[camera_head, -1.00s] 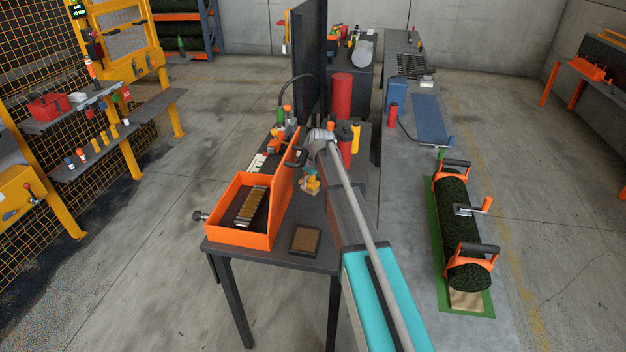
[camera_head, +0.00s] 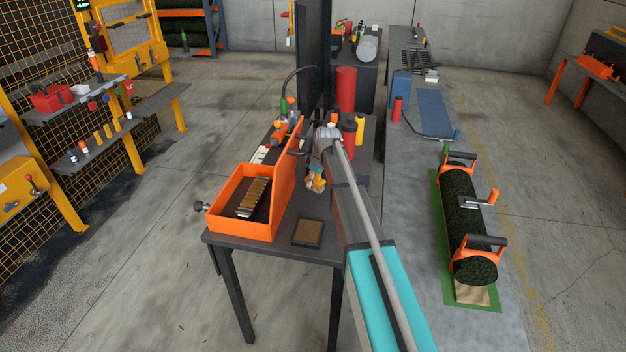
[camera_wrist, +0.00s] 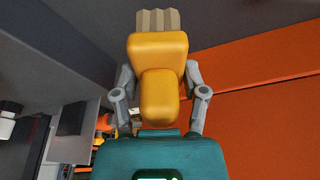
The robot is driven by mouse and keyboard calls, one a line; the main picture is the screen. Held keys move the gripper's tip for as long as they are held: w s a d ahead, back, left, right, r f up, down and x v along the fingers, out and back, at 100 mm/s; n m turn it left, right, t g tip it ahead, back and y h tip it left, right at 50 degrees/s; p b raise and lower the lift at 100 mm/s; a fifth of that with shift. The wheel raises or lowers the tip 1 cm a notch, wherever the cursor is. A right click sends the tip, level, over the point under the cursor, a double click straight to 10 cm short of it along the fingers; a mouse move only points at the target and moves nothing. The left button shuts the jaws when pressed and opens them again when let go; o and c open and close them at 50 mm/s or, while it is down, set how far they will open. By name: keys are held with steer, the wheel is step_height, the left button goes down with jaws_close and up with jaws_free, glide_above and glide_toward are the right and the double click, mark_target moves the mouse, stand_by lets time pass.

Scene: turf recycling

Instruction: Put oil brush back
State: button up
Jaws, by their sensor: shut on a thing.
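My gripper (camera_wrist: 158,82) is shut on a yellow oil brush (camera_wrist: 158,52), with one grey finger on each side of its body. The brush's pale bristles point toward the top of the wrist view. In the head view my gripper (camera_head: 317,170) hangs above the table, and the small yellow brush (camera_head: 316,184) shows below it, right of the orange box (camera_head: 255,237). My arm partly hides the area behind. I cannot tell whether the brush touches the table.
The box holds a dark piece with a striped tan top (camera_head: 253,196). A brown-topped pad (camera_head: 307,232) lies on the dark table (camera_head: 285,245) near its front edge. A red cylinder (camera_head: 346,92) and a yellow bottle (camera_head: 359,130) stand behind my arm. A turf roll (camera_head: 463,222) lies to the right.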

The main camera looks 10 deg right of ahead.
mark_target(314, 189)
steer(key=shift+f+b, duration=2.1)
steer(key=shift+f, duration=0.25)
steer(key=shift+f+b, duration=0.3)
steer(key=shift+f, duration=0.05)
steer(key=o, duration=1.3)
steer(key=shift+r, duration=0.25)
step_height(314, 189, up, 8)
steer(key=p, duration=0.8)
steer(key=shift+r+p, duration=0.1)
steer(key=shift+p, duration=0.25)
